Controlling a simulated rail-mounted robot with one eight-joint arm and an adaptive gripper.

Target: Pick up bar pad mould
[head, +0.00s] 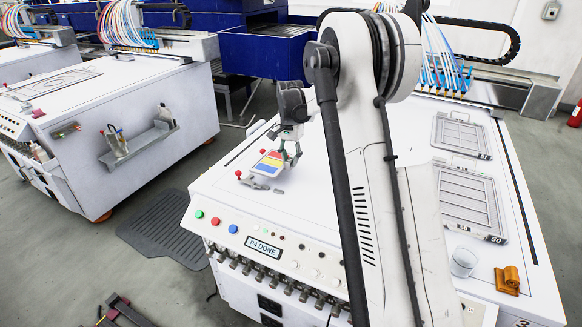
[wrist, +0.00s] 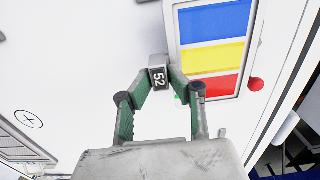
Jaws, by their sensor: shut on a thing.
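Two flat grey framed moulds lie on the right part of the machine top: a rear mould (head: 461,135) and a front mould (head: 470,200) marked 50. My arm hides part of the top between.
The nozzle gantry (head: 490,88) spans the back.

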